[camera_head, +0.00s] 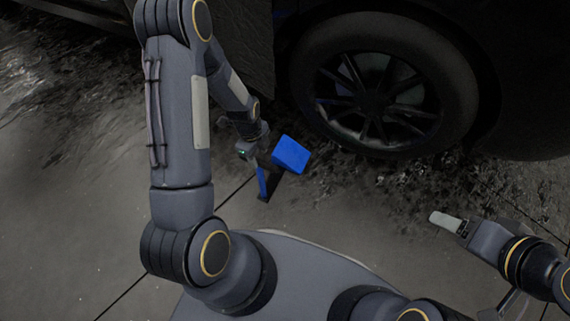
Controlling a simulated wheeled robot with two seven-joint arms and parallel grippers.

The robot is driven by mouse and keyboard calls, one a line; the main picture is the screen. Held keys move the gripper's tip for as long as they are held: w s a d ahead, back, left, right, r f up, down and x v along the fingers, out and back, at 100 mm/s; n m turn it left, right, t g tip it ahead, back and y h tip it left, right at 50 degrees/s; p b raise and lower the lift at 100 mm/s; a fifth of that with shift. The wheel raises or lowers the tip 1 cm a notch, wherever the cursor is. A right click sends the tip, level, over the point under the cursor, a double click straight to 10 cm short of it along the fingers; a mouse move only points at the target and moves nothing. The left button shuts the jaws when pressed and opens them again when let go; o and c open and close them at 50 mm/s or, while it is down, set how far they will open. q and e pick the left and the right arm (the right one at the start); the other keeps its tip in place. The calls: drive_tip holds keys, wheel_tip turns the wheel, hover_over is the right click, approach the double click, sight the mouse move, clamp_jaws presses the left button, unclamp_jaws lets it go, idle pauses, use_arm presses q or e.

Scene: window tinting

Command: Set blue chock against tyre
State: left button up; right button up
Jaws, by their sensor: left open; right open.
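The blue chock (291,154) shows in the head view as a bright blue block, left of and in front of the tyre (455,90). A gap of dark floor shows between them in the picture. My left gripper (268,172) is open and right at the chock's left side, overlapping it in view. A narrow blue strip (262,183) shows below the gripper; I cannot tell whether it belongs to the chock. Whether the chock touches the floor or the fingers is unclear. My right gripper (446,221) is open and empty, at the right, away from the chock.
The dark car body (520,60) and the spoked wheel (375,100) fill the top right. A dark panel or flap (243,45) hangs left of the wheel. The concrete floor (70,220) is clear at the left, with dark wet-looking patches near the car.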

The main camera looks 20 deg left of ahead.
sight(261, 161)
use_arm(q)
drive_tip(key=f, duration=0.1)
drive_tip(key=f+b, duration=0.1)
drive_tip(key=f, duration=0.1)
drive_tip(key=d+f+b, duration=0.1)
drive_tip(key=f, duration=0.1)
drive_tip(key=shift+s, duration=0.3)
drive_tip(key=shift+r, duration=0.1)
clamp_jaws()
idle(0.7)
drive_tip(key=shift+w+r, duration=0.1)
idle(0.3)
